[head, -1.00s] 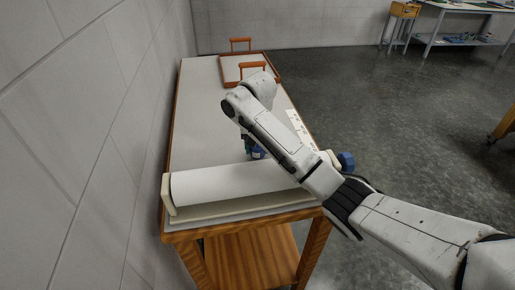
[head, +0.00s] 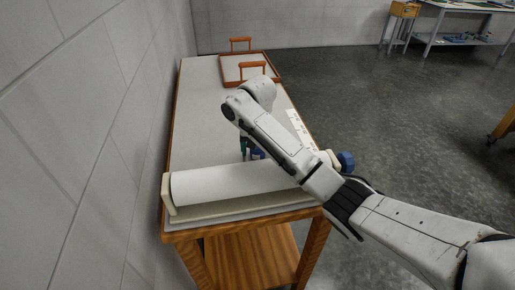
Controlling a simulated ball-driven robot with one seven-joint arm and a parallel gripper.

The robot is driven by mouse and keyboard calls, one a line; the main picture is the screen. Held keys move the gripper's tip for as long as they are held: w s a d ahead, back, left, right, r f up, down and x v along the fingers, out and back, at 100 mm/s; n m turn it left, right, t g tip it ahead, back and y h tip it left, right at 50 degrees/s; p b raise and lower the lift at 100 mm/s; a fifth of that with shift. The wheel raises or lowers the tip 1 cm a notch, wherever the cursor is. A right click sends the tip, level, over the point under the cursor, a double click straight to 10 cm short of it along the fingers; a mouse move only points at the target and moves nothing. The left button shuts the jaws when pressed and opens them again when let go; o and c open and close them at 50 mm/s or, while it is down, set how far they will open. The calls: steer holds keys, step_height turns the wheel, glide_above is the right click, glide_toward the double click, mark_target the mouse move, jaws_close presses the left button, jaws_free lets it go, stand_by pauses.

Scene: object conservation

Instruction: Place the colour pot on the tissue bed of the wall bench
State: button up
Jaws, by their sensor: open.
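The wall bench (head: 205,120) has a pale grey top with a wooden edge and stands along the wall. A small dark blue thing (head: 257,154), which looks like the colour pot, is on or just above the bench top behind the white roll. My arm and the roll hide most of it. My gripper (head: 245,150) points down beside it, mostly hidden behind my arm, with its jaws open. I cannot tell whether they touch the pot. No separate tissue bed can be made out clearly; a pale-lined tray (head: 227,84) with orange handles lies at the bench's far end.
A white roll (head: 225,184) in a cream holder spans the bench's near end, with a blue knob (head: 347,161) at its right. A white marked strip (head: 299,127) lies along the right edge. Bare bench top is free on the left. Another table (head: 470,8) stands far right.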

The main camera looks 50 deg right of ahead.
mark_target(258, 148)
steer(key=r+p, duration=0.1)
steer(key=r, duration=0.2)
steer(key=r+p, duration=0.2)
steer(key=r, duration=0.2)
steer(key=r+p, duration=0.2)
steer(key=r, duration=0.1)
steer(key=shift+s+a+r, duration=0.4)
steer(key=shift+s+a+r+p, duration=0.1)
steer(key=shift+r+p, duration=0.55)
